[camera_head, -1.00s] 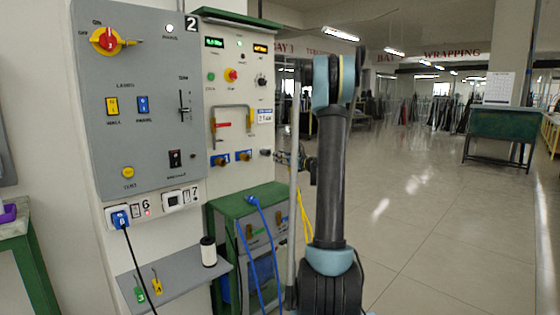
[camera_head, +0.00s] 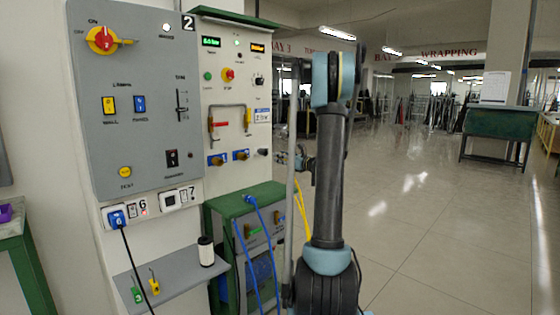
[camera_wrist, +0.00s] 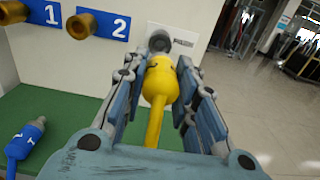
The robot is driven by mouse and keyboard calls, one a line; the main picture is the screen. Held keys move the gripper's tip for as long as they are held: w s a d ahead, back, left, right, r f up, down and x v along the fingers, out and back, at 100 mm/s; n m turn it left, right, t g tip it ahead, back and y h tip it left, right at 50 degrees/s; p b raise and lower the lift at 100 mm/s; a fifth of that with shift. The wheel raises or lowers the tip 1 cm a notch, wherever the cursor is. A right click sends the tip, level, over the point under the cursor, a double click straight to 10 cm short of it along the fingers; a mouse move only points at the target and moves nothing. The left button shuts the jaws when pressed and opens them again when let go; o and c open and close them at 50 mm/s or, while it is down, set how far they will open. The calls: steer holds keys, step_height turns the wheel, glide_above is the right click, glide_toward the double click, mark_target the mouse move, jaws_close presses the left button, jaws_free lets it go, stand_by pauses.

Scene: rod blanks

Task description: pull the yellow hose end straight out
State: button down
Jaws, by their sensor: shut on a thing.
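The yellow hose end (camera_wrist: 159,82) is between the two fingers of my gripper (camera_wrist: 170,85) in the wrist view, and the gripper is shut on it. Its hose runs down toward the camera. Its front points at a grey round socket (camera_wrist: 159,41) on the cream panel. I cannot tell whether the tip is still inside the socket or just clear of it. In the head view my gripper (camera_head: 290,160) is small, right of the grey socket (camera_head: 263,152), and partly behind my arm. The yellow hose (camera_head: 302,205) hangs below it.
Brass ports on blue plates marked 1 (camera_wrist: 14,12) and 2 (camera_wrist: 84,25) stick out left of the socket. A blue hose end (camera_wrist: 24,138) lies on the green top (camera_wrist: 70,115) below. The grey control panel (camera_head: 135,90) stands left. Open floor (camera_head: 440,230) lies right.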

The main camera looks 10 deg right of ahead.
steer(key=v, duration=0.3)
steer(key=shift+s+d, duration=0.15)
steer(key=shift+s, duration=0.1)
stand_by(0.4)
